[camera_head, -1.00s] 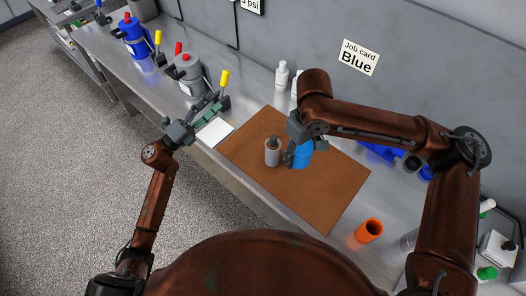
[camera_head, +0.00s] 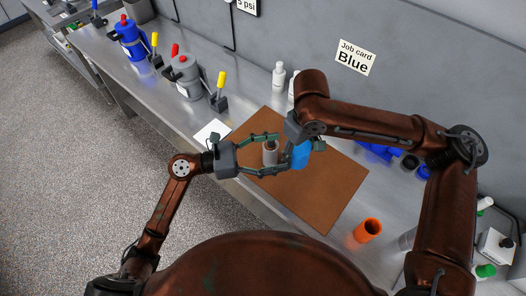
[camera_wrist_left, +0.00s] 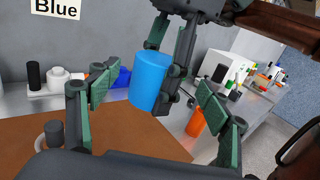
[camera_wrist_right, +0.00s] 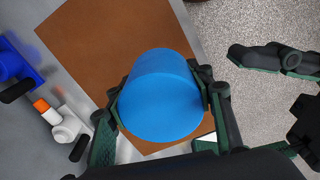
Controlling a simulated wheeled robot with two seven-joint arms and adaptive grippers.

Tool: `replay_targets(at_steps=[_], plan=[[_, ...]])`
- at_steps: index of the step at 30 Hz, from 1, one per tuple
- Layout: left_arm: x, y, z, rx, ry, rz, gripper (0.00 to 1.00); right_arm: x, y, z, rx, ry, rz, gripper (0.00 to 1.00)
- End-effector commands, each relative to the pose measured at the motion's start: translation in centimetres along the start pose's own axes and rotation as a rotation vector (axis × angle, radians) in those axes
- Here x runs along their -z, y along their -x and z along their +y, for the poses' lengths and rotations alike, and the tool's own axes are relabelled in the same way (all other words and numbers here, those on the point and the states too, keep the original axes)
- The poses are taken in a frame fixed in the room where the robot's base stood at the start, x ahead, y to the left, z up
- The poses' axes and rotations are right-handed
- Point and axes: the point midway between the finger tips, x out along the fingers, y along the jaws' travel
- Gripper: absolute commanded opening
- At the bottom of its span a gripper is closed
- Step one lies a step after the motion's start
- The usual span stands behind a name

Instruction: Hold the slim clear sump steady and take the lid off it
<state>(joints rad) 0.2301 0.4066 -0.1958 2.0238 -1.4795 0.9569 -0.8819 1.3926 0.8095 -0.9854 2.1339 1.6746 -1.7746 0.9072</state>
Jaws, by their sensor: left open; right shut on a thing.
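A plain blue cylinder (camera_head: 301,154) is in my right gripper (camera_wrist_right: 163,100), whose two fingers are shut on its sides. In the left wrist view the blue cylinder (camera_wrist_left: 149,82) hangs tilted above the mat. My left gripper (camera_head: 281,153) is open and empty, its fingers pointing at the blue cylinder and apart from it. A grey cylinder with a dark top (camera_head: 270,154) stands on the mat, low beside my left fingers. I cannot make out a clear sump with a separate lid; the blue cylinder shows no seam.
The brown mat (camera_head: 320,200) covers the middle of the bench. An orange cup (camera_head: 367,230) stands to its right, blue parts (camera_head: 380,152) behind. White bottles (camera_head: 279,75) stand by the wall. Blue (camera_head: 128,38) and grey (camera_head: 184,75) canisters stand at the left. A job card (camera_head: 355,57) reads Blue.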

Motion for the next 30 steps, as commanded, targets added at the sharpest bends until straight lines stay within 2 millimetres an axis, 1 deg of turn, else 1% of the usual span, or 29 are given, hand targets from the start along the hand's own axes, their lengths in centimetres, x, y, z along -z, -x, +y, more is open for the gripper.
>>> replay_targets(at_steps=[1, 6, 12, 18, 26, 30], plan=[[-0.1, -1.1, 0.0, 0.003, 0.002, -0.004, 0.71, 0.0, 0.0, 0.0, 0.000, 0.000, 0.000, 0.19], [-0.1, -4.2, 0.0, 0.001, 0.003, -0.004, 0.71, 0.0, 0.0, 0.0, 0.000, 0.000, 0.000, 0.19], [-0.1, -6.9, 0.1, 0.000, 0.004, -0.002, 0.71, 0.0, 0.0, 0.0, 0.000, 0.000, 0.000, 0.19], [-0.1, -8.0, 0.1, -0.001, 0.003, -0.002, 0.71, 0.0, 0.0, 0.0, 0.000, 0.000, 0.000, 0.19], [0.0, -8.0, 0.1, -0.001, 0.004, -0.001, 0.71, 0.0, 0.0, 0.0, 0.000, 0.000, 0.000, 0.19], [0.0, -8.0, 0.1, -0.001, 0.004, -0.002, 0.62, 0.0, 0.0, 0.0, 0.000, 0.000, 0.000, 0.19]])
